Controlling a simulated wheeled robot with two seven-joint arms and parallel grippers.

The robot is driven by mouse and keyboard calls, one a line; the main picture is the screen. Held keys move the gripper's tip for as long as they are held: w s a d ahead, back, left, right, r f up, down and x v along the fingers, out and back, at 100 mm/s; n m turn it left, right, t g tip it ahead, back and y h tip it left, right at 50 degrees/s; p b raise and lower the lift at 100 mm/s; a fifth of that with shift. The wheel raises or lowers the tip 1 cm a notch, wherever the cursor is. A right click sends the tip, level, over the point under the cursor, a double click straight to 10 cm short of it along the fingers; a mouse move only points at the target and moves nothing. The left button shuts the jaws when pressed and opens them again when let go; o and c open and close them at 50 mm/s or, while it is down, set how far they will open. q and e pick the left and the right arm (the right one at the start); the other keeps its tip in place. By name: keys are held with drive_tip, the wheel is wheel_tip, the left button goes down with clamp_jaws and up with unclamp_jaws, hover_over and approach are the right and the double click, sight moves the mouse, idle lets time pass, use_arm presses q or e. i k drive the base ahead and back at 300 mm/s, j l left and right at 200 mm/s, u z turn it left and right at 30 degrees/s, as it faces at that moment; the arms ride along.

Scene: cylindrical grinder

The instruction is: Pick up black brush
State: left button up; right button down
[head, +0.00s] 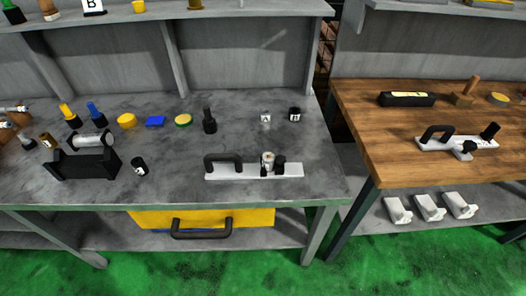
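A black brush-like item (209,121) stands upright on the grey workbench (185,185), right of the bench's middle. It has a narrow top and a wider dark lower part. Nothing touches it, and clear bench top surrounds it. Neither of my grippers is in view.
A black holder with a metal cylinder (85,165) and a white plate with a black handle (255,171) stand in front. Yellow (68,115) and blue (97,113) brush-like items stand left. A green-ringed yellow disc (183,120) lies nearby. A wooden table (400,160) stands right.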

sight(208, 119)
drive_tip(key=k+j+z, duration=0.1)
drive_tip(key=j+z, duration=0.15)
drive_tip(key=j, duration=0.25)
drive_tip(key=k+j+z, duration=0.25)
drive_tip(key=j, duration=0.25)
drive_tip(key=j+z, duration=0.25)
drive_tip(key=j, duration=0.2)
drive_tip(key=k+j+z, duration=0.5)
drive_tip(key=j, duration=0.25)
